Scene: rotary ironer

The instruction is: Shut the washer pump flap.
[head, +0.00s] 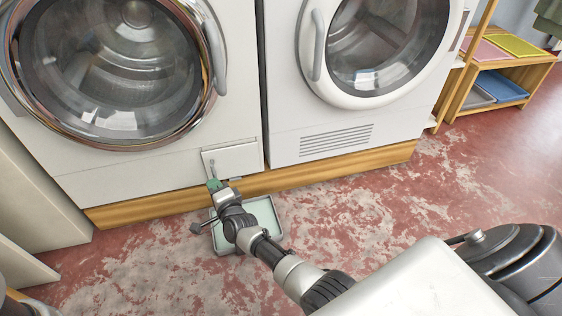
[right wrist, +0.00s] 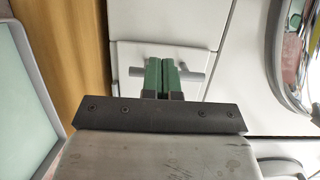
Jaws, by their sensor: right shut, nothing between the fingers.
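The washer pump flap (head: 238,158) is a small white panel low on the right of the left-hand washer (head: 170,168). It lies near flush with the washer front; I cannot tell whether it is fully closed. In the right wrist view the flap (right wrist: 125,57) has a grey bar handle (right wrist: 194,77) across it. My right gripper (head: 213,184) has green fingers, shut and empty. They are right in front of the flap and overlap the handle's middle in the right wrist view (right wrist: 160,74). I cannot tell whether they touch it. My left gripper is not in view.
A grey tray with a pale green inside (head: 268,212) lies on the floor below the flap, partly hidden by my right arm. A wooden plinth (head: 330,177) runs under both machines. A second white machine (head: 385,120) stands to the right. The red, patchy floor is clear at right.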

